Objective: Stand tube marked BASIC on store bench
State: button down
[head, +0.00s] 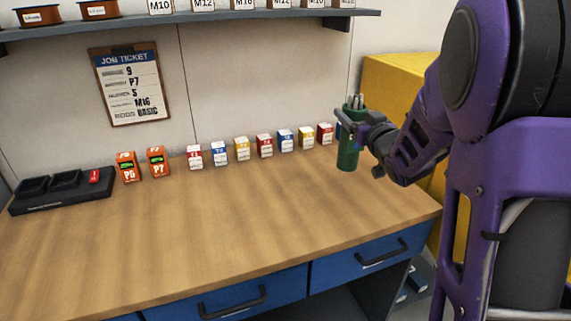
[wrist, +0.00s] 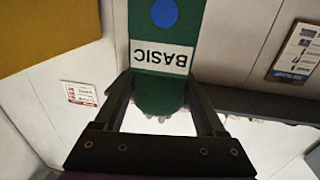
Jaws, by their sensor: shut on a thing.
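A green tube (head: 348,154) with pale rods showing at its open top is held upright at the right side of the wooden bench (head: 210,222). My gripper (head: 358,120) is shut on the tube near its upper part. In the wrist view the tube (wrist: 165,60) carries a white label reading BASIC and a blue dot, and my gripper's fingers (wrist: 165,103) lie on both sides of it. I cannot tell whether the tube's foot touches the bench top.
Several small coloured boxes (head: 241,149) stand in a row along the bench's back. A job ticket (head: 127,83) hangs above, under a shelf (head: 200,19). The bench's middle and front are clear.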

aim_at(354, 156)
jog(key=shift+f+b, duration=0.55)
jog(key=shift+f, duration=4.4)
grip_release()
jog(key=shift+f, duration=0.1)
jog(key=shift+s+d, duration=0.1)
jog(key=shift+s, duration=0.3)
jog(key=v, duration=1.1)
jog(key=shift+b, duration=0.35)
jog(key=shift+s, duration=0.15)
